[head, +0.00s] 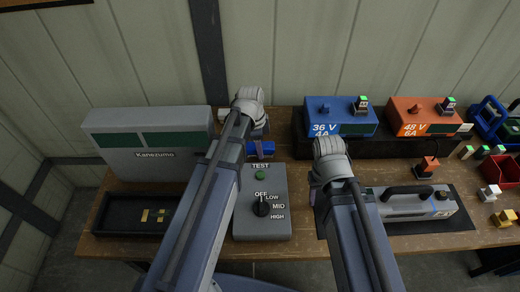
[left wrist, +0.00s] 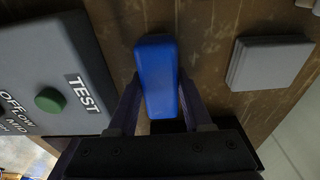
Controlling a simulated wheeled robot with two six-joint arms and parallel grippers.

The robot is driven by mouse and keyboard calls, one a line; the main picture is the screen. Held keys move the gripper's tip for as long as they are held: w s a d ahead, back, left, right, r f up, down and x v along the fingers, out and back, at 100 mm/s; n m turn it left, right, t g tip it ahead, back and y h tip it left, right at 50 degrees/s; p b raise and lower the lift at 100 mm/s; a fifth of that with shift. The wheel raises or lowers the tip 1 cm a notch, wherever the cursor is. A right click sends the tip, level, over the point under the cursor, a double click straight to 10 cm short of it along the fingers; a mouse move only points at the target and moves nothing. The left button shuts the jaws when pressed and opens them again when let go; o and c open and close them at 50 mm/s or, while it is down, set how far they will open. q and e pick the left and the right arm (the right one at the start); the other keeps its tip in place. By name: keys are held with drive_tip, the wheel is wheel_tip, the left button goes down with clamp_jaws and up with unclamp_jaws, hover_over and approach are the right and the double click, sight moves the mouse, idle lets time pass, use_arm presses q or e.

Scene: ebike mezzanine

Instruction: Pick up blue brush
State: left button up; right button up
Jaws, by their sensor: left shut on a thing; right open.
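The blue brush (head: 266,147) lies at the back of the wooden table, just behind the grey test box. In the left wrist view the blue brush (left wrist: 156,70) is a plain blue block between the two fingers. My left gripper (head: 259,151) is shut on it from above; I cannot tell whether the brush touches the table. My right gripper (head: 314,194) is over the table between the test box and the grey handled case, mostly hidden by its own arm; it is open.
The grey test box (head: 262,222) with knob and green button stands in front of the brush. A Kanezumo unit (head: 150,135) and a black tray (head: 115,218) are at left. Blue (head: 342,130) and orange (head: 420,128) chargers, a handled case (head: 405,210) and several small blocks are at right.

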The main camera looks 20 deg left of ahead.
use_arm(q)
clamp_jaws()
drive_tip(key=shift+r, duration=0.1)
use_arm(e)
drive_tip(key=shift+r, duration=0.15)
use_arm(q)
wheel_tip(320, 180, up, 10)
drive_tip(key=p, duration=1)
drive_tip(key=shift+r+p, duration=0.2)
drive_tip(key=shift+p, duration=0.1)
use_arm(e)
wheel_tip(320, 180, up, 10)
drive_tip(key=shift+r, duration=0.15)
use_arm(q)
drive_tip(key=shift+f, duration=0.1)
